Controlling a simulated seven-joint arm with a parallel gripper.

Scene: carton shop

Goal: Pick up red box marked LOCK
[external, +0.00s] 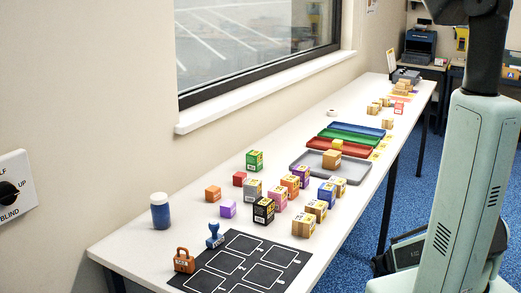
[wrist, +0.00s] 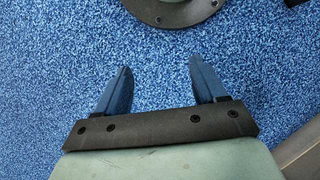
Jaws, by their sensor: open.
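A small red box (external: 239,179) sits on the long white table in the external view, between the green box (external: 254,160) and the orange box (external: 213,193). Its marking is too small to read, so I cannot confirm LOCK. My gripper (wrist: 160,64) shows in the wrist view with its two blue fingers apart and nothing between them. It is over blue carpet, away from the table. The external view does not show my gripper, and no box is in the wrist view.
Several boxes crowd around, including grey (external: 252,189), purple (external: 228,209) and black (external: 263,211) ones. A blue-bodied bottle (external: 160,212), orange padlock (external: 184,261), blue stamp (external: 214,237) and black marked mat (external: 240,264) are near the front. Coloured trays (external: 356,178) lie farther back.

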